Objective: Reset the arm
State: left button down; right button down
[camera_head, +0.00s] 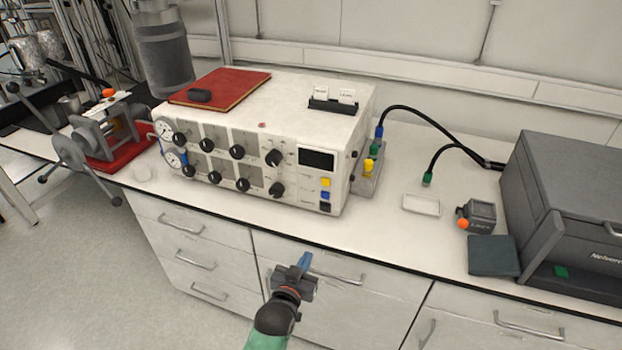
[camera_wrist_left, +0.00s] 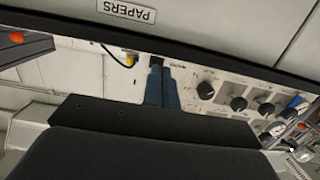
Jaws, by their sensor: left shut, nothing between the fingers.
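My left gripper (camera_head: 304,261) is in front of the drawers below the bench edge in the head view. Its blue fingers are together with nothing between them. The green and black wrist comes up from the bottom of the picture. In the left wrist view the blue fingers (camera_wrist_left: 165,86) point up, side by side, past the dark gripper body, with the knobbed panel behind them to the right. My right gripper is in neither view.
A white control box (camera_head: 262,140) with black knobs stands on the bench, a red folder (camera_head: 220,88) on top. A red-based clamp device (camera_head: 100,140) is at the left. A grey case (camera_head: 570,205) and a small grey device (camera_head: 479,215) are at the right. Drawers (camera_head: 195,245) line the front.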

pick_arm(q)
jog(key=s+a+f+g+y, duration=0.1)
jog(key=s+a+f+g, duration=0.15)
jog(key=f, duration=0.55)
jog(key=s+a+f+n+g+y, duration=0.1)
jog(key=s+f+g, duration=0.25)
jog(key=f, duration=0.45)
jog(key=s+a+f+g+y, duration=0.1)
jog(key=s+f+g, duration=0.15)
jog(key=f, duration=0.55)
jog(key=s+a+f+g, duration=0.3)
jog(key=s+f, duration=0.5)
jog(key=s, duration=0.3)
jog(key=s+a+f+g+y, duration=0.1)
jog(key=s+a+f+g, duration=0.2)
jog(key=s+a+f, duration=0.3)
jog(key=s+f, duration=0.3)
jog(key=s, duration=0.3)
jog(key=shift+f+n, duration=0.25)
jog(key=shift+n, duration=0.05)
jog(key=shift+a, duration=0.1)
